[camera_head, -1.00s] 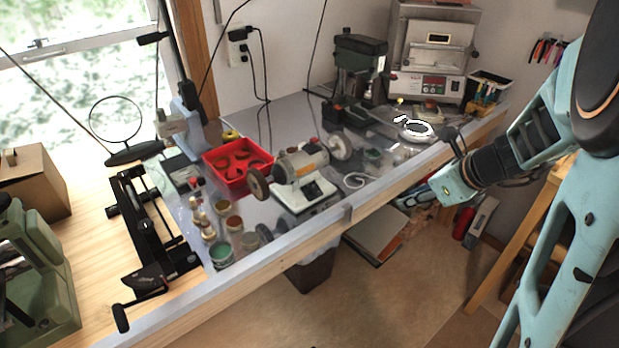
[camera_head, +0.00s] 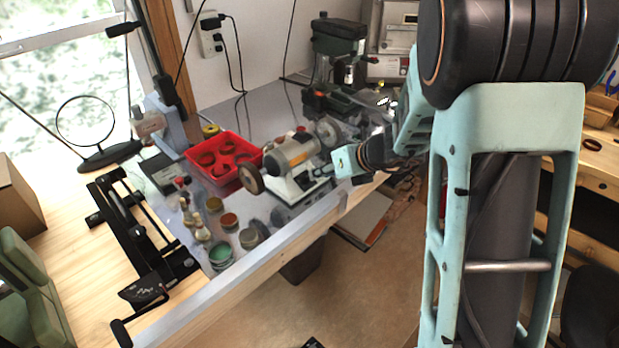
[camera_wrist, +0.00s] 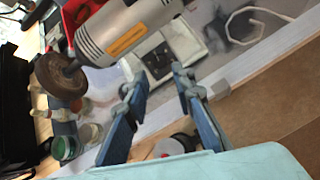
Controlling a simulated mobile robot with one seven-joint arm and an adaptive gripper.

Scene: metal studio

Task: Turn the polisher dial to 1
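The polisher (camera_head: 291,152) stands on the grey bench top, with a grey motor body, an orange label and a wheel at each end. Its white base (camera_head: 288,188) also shows in the wrist view (camera_wrist: 186,42). The base's dark front panel (camera_wrist: 157,55) faces my gripper, but the dial and its markings are too small and blurred to read. My gripper (camera_wrist: 160,80) is open and empty, its two blue-grey fingers pointing toward that panel, apparently with a gap left. In the head view my gripper (camera_head: 322,176) is at the right front of the polisher.
A red tray (camera_head: 222,176) stands left of the polisher, with several jars (camera_head: 221,256) in front of it. A white cable (camera_wrist: 262,18) lies to the right in the wrist view. A drill press (camera_head: 338,50) stands behind. The bench's front edge (camera_head: 275,250) runs below my arm.

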